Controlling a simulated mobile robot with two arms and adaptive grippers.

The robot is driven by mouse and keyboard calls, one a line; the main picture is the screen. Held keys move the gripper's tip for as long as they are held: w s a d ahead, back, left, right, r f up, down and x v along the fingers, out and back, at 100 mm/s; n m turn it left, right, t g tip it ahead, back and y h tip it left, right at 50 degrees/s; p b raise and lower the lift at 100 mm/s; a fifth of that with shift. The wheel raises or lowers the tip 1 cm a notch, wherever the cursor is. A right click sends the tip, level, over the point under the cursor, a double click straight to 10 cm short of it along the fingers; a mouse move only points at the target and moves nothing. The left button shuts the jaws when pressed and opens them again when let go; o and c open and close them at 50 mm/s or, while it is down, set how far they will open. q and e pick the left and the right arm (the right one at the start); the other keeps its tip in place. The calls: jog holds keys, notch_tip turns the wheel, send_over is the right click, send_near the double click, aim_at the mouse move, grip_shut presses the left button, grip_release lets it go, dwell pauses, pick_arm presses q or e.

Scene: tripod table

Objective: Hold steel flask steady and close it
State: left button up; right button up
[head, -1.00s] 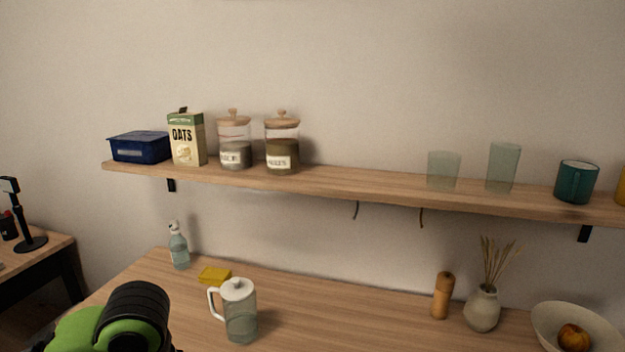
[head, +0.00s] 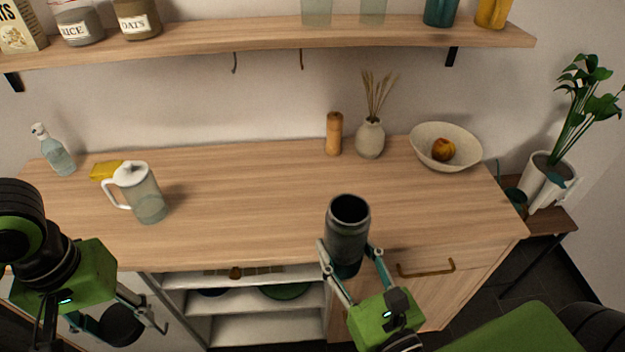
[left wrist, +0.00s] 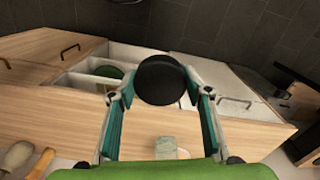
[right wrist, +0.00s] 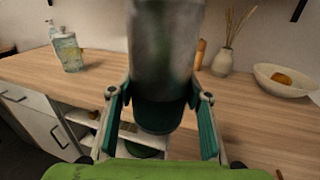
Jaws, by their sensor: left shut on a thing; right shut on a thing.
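The steel flask (head: 349,222) is a dark grey cylinder with an open top, held upright just in front of the counter edge. My right gripper (head: 346,252) is shut on its lower body; the flask (right wrist: 166,50) fills the middle of the right wrist view. My left gripper (left wrist: 160,90) is shut on a round black lid (left wrist: 161,80). In the head view the lid (head: 122,326) is low at the left, well apart from the flask. Part of the left gripper is hidden behind its own arm in the head view.
The wooden counter (head: 250,215) has clear room in its middle. A glass pitcher (head: 147,200), yellow sponge (head: 106,169) and bottle (head: 58,158) stand left. A pepper mill (head: 334,135), vase (head: 370,140) and fruit bowl (head: 455,160) stand at the back. A shelf (head: 200,47) hangs above.

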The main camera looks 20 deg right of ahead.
jog(key=w+a+n+g+y, duration=0.2)
jog(key=w+a+n+y, duration=0.1)
jog(key=a, duration=0.4)
jog(key=w+a+r+n+g+y, duration=0.1)
jog(key=w+a+n+g+y, duration=0.1)
jog(key=a+n+y, duration=0.3)
jog(key=shift+w+a+y, duration=0.5)
jog(key=shift+a+y, duration=0.45)
jog(key=shift+y, duration=0.85)
pick_arm(q)
jog(key=w+d+r, duration=0.3)
jog(key=d+r, duration=0.7)
jog(key=d, duration=0.2)
jog(key=w+d+r, duration=0.3)
jog(key=d+r, duration=0.8)
jog(key=d, duration=0.1)
jog(key=shift+w+r, duration=0.15)
jog(key=shift+w, duration=0.05)
jog(key=shift+a, duration=0.1)
